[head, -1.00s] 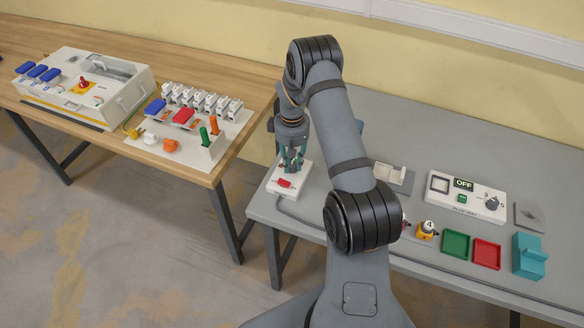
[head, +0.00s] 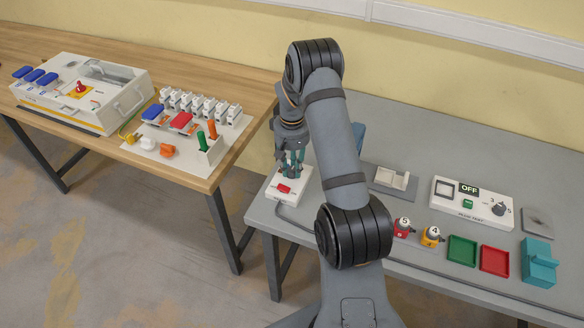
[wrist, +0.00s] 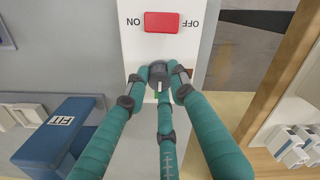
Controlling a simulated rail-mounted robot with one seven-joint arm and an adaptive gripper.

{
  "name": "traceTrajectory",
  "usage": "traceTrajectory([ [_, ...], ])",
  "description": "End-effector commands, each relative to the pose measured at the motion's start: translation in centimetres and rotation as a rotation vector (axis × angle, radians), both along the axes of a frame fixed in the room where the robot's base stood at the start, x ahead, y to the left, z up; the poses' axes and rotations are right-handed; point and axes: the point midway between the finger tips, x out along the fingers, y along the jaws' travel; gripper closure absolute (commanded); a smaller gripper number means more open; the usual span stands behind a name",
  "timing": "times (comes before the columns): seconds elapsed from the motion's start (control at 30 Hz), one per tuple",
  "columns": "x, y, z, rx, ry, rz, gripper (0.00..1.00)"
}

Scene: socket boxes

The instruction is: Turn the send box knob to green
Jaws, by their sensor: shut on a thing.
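A white box (head: 280,196) with a red rocker switch (head: 284,188) sits at the left end of the grey table. In the wrist view the box shows the red switch (wrist: 176,22) between the marks ON and OFF. A dark grey knob (wrist: 158,72) stands on the box beside the switch. My gripper (head: 292,166) is over this box, with its teal fingers (wrist: 163,82) shut around the knob. The fingers partly hide the knob.
A blue block marked FIT (wrist: 62,128) stands beside the box. The wooden table holds a large white case (head: 120,112) and a board with switches (head: 185,150). Further right are an OFF panel (head: 450,215), green (head: 462,250) and red (head: 495,260) trays.

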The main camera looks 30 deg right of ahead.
Motion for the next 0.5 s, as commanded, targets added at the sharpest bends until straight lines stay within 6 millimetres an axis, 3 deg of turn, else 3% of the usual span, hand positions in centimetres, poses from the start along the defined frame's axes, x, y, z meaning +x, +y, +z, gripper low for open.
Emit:
traceTrajectory([
  [0.13,0.02,-0.01,0.04,0.001,-0.001,-0.003,1.0],
  [0.17,0.02,-0.01,0.04,0.001,-0.001,-0.003,0.75],
  [0.5,0.01,-0.01,0.01,0.001,0.0,-0.001,0.57],
])
